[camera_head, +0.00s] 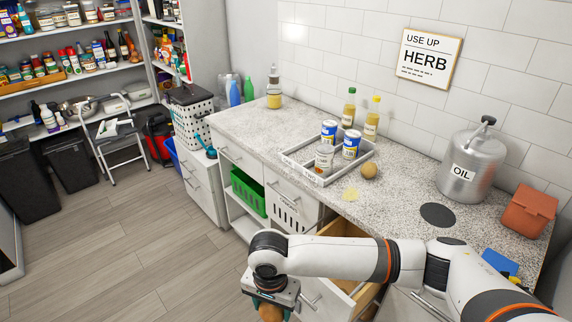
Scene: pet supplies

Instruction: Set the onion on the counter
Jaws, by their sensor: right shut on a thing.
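My right gripper (271,302) is low in the head view, in front of the counter (400,206) and lower than its top. It is shut on an orange-brown rounded thing, which looks like the onion (270,313); the bottom picture edge and the gripper hide most of it. The speckled counter runs along the tiled wall. A round tan-brown item (369,170), perhaps a potato, rests on it beside the tray. My left gripper is not in view.
A divided tray (320,179) with several cans stands mid-counter, two bottles behind it. A dark round mat (437,215), an oil can (470,165) and a terracotta container (528,212) are at right. An open drawer (345,248) juts out below. The counter's left part is mostly clear.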

